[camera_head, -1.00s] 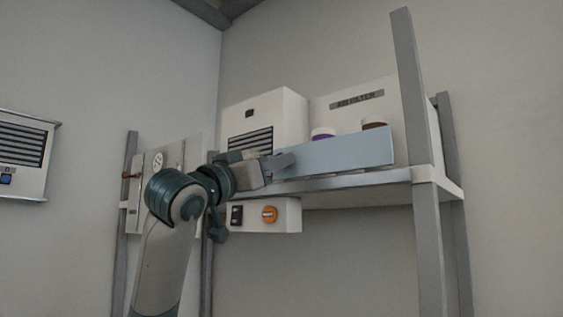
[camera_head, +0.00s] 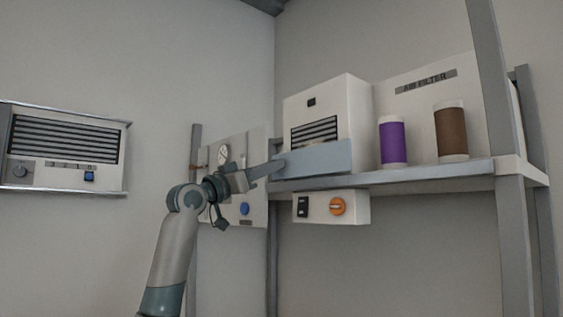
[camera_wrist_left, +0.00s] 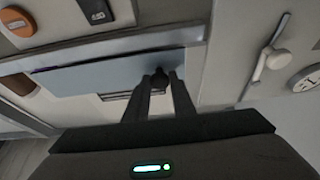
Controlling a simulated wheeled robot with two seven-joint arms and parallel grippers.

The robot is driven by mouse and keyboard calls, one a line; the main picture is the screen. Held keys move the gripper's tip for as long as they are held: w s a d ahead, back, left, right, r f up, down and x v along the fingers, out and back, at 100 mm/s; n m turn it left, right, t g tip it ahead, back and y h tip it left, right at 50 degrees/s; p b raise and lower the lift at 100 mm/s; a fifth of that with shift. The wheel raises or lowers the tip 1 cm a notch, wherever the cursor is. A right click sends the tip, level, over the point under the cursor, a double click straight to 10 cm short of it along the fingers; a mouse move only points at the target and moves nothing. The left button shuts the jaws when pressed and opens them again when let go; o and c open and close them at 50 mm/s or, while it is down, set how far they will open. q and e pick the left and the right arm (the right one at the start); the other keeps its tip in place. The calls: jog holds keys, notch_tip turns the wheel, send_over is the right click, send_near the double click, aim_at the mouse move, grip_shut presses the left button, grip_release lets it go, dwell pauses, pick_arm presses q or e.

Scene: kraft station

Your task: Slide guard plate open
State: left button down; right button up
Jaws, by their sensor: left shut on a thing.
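The guard plate (camera_head: 318,160) is a flat pale blue-grey panel along the front edge of the shelf. It stands at the shelf's left end, in front of the lower part of a white vented box (camera_head: 356,115). My left gripper (camera_head: 272,169) is at the plate's left end. In the left wrist view the plate (camera_wrist_left: 95,76) lies beyond the fingers, and the gripper (camera_wrist_left: 160,80) is shut on a small dark knob on it. My right gripper is not in view.
A purple canister (camera_head: 393,143) and a brown canister (camera_head: 451,132) stand uncovered on the shelf (camera_head: 420,174). A white control box with an orange knob (camera_head: 337,207) hangs below. A grey post (camera_head: 497,95) rises at the right. A wall panel with a gauge (camera_head: 224,154) is behind my arm.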

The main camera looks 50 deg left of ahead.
pick_arm(q)
jog(key=shift+a, duration=0.2)
jog(key=c, duration=1.5)
grip_release()
jog(key=shift+d, duration=0.1)
pick_arm(e)
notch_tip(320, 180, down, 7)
jog(key=b, duration=0.7)
pick_arm(q)
jog(key=shift+b+v, duration=0.9)
jog(key=shift+v, duration=7.85)
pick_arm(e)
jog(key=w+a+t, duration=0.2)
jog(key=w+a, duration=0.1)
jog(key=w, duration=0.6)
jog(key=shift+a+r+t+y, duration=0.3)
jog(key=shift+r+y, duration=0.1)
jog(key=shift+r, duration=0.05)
